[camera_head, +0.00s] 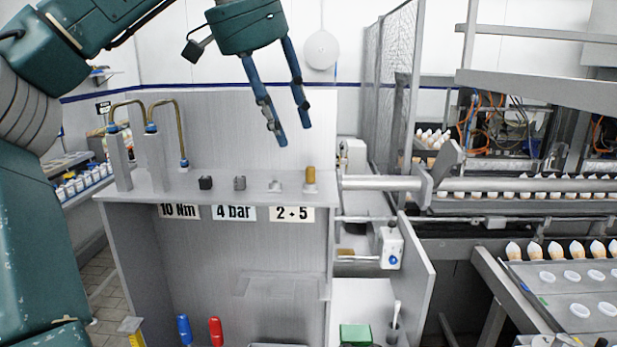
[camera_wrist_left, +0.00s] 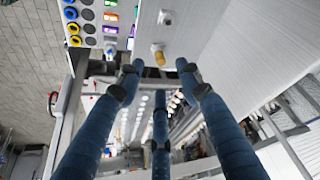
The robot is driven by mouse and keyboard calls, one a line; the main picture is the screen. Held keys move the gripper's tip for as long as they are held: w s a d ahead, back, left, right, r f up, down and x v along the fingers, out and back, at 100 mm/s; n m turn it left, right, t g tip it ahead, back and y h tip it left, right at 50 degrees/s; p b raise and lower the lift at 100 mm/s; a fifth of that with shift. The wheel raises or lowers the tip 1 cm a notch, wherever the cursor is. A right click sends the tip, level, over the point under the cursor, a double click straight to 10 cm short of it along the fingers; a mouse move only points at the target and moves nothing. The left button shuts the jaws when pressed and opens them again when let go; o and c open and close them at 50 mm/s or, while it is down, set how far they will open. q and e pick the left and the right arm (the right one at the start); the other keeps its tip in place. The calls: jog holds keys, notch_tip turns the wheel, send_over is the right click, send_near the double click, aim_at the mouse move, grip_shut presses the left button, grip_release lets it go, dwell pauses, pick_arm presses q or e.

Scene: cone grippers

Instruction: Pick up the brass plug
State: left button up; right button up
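The brass plug (camera_head: 310,174) stands upright on a pale base at the right end of the grey shelf (camera_head: 230,188), above the "2 + 5" label. It also shows in the left wrist view (camera_wrist_left: 160,58), near the top middle beyond the fingertips. My left gripper (camera_head: 291,133) hangs above the shelf, up and slightly left of the plug in the head view. Its blue fingers are spread and empty, also in the left wrist view (camera_wrist_left: 160,84). It is apart from the plug. My right gripper is not in view.
Several small fittings stand left of the plug, including a pale one (camera_head: 275,186) and a dark one (camera_head: 205,183). Bent brass pipes (camera_head: 182,130) rise at the shelf's left. A grey horizontal bar (camera_head: 380,184) lies right of the plug. The air above the plug is clear.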

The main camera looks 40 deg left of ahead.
aim_at(308, 168)
pick_arm(q)
jog(key=x, duration=0.2)
jog(key=p+x, duration=0.1)
jog(key=x, duration=0.2)
jog(key=shift+w+d+r, duration=0.1)
jog(key=shift+w+r, duration=0.05)
jog(key=shift+w, duration=0.15)
jog(key=x, duration=0.1)
jog(key=p+x, duration=0.1)
jog(key=x, duration=0.1)
jog(key=shift+w+d, duration=0.2)
jog(key=shift+w, duration=0.15)
jog(key=shift+w+f, duration=0.3)
jog(key=shift+f, duration=0.2)
jog(key=shift+s+r, duration=0.1)
jog(key=shift+s, duration=0.1)
jog(key=c, duration=0.6)
jog(key=shift+c, duration=1.3)
